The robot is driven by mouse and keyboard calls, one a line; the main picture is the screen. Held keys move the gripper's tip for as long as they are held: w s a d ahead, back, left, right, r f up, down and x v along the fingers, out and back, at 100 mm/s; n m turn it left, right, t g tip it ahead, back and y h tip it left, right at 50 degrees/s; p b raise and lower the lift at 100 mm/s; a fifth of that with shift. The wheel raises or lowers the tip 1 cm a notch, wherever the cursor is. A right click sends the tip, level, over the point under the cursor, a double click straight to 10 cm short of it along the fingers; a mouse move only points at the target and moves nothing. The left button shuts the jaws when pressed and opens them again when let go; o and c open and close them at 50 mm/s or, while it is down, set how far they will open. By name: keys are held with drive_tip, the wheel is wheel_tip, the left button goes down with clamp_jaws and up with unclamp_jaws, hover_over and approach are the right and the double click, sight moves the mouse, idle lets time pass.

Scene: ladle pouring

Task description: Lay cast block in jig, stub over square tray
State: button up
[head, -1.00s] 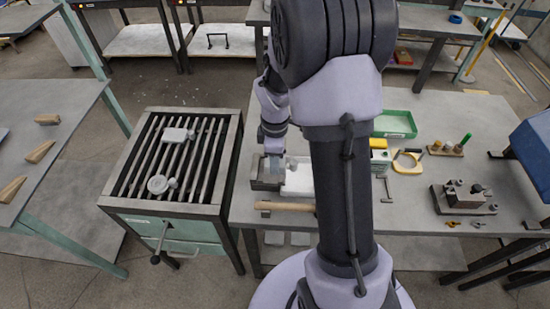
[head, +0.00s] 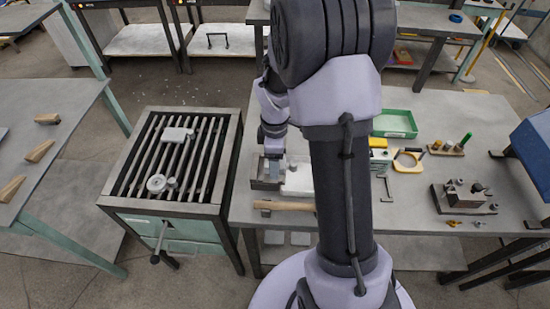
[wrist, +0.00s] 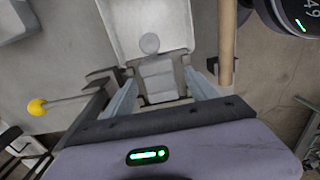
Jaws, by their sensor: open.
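The pale grey cast block (wrist: 158,80) lies in the dark jig (head: 259,184), with its round stub (wrist: 149,43) pointing over the white square tray (wrist: 125,22). The tray also shows in the head view (head: 299,183), directly right of the jig and partly hidden by my arm. My gripper (wrist: 160,78) is open, with one finger on each side of the block. Whether the fingers touch the block cannot be told. In the head view my gripper (head: 272,168) is over the jig, and the block is mostly hidden.
A hammer with a wooden handle (head: 292,206) lies in front of the tray. A slatted grate (head: 205,198) on the left bears a block casting (head: 175,134) and a round casting (head: 157,184). A green bin (head: 395,124) and a dark fixture (head: 462,198) stand to the right.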

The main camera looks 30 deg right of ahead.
wheel_tip(320, 180, up, 18)
drive_tip(key=f+p, duration=0.1)
drive_tip(key=p, duration=0.5)
drive_tip(key=s+a+r+m+t+y+b, duration=0.2)
drive_tip(key=s+a+m+t+b, duration=0.3)
drive_tip(key=s+a+m+b, duration=0.4)
drive_tip(key=s+a+m, duration=0.6)
drive_tip(key=s+a, duration=0.1)
drive_tip(key=s, duration=0.1)
drive_tip(key=shift+a+r+m+t, duration=0.15)
drive_tip(key=shift+r+m+t, duration=0.15)
drive_tip(key=shift+r+t, duration=0.1)
drive_tip(key=shift+s, duration=0.1)
